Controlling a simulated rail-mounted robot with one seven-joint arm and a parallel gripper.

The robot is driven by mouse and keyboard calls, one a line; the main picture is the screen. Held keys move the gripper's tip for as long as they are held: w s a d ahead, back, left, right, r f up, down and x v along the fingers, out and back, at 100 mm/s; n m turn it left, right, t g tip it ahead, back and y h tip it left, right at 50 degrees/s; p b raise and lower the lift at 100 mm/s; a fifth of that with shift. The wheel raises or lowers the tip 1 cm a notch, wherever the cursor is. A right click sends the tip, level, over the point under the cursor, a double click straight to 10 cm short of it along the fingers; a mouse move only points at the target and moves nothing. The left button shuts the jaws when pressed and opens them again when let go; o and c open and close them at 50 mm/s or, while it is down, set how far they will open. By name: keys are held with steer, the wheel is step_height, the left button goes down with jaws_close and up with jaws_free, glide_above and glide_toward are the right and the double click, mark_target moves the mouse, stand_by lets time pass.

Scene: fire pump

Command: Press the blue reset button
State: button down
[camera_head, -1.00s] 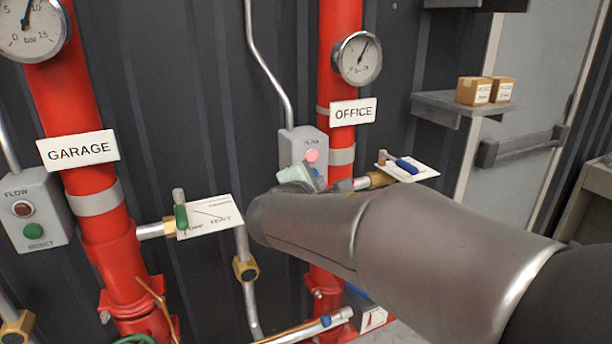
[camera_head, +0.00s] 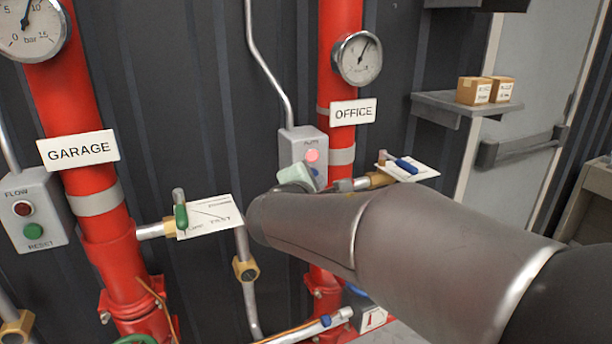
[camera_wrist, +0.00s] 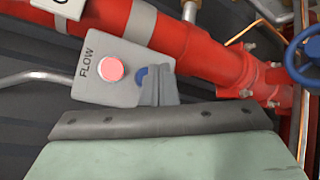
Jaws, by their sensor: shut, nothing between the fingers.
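The grey flow box (camera_head: 302,146) is mounted beside the OFFICE red pipe. It carries a glowing pink-red light (camera_head: 312,156) and, below it, the blue reset button (camera_head: 315,171). In the wrist view the box (camera_wrist: 110,84) shows its lit red light (camera_wrist: 110,68) and the blue button (camera_wrist: 141,74), partly hidden by my fingers. My gripper (camera_wrist: 158,84) is shut and empty, its tips right at the blue button's edge. I cannot tell whether they touch it. In the head view my arm hides most of the gripper.
The OFFICE test valve (camera_head: 405,166) with a blue handle juts out close to my wrist on the right. A GARAGE flow box (camera_head: 33,208) with a green button is at far left. A blue handwheel (camera_wrist: 303,57) shows at right in the wrist view.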

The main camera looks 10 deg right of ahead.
steer(key=shift+w, duration=0.15)
steer(key=shift+w+a+b, duration=0.1)
steer(key=shift+w+b, duration=0.15)
steer(key=shift+b, duration=0.05)
steer(key=shift+w+a, duration=0.15)
steer(key=shift+w, duration=0.35)
stand_by(0.6)
stand_by(0.4)
steer(key=shift+s+d+b, duration=0.2)
steer(key=shift+s+b, duration=0.35)
steer(key=shift+s, duration=0.35)
steer(key=shift+s+d+b, duration=0.2)
steer(key=shift+s+b, duration=0.05)
steer(key=shift+s, duration=0.55)
steer(key=shift+s+d+b, duration=0.2)
steer(key=shift+s+d, duration=0.05)
steer(key=shift+s, duration=0.55)
steer(key=shift+s+d+b, duration=0.2)
steer(key=shift+s+b, duration=0.05)
steer(key=shift+s, duration=0.55)
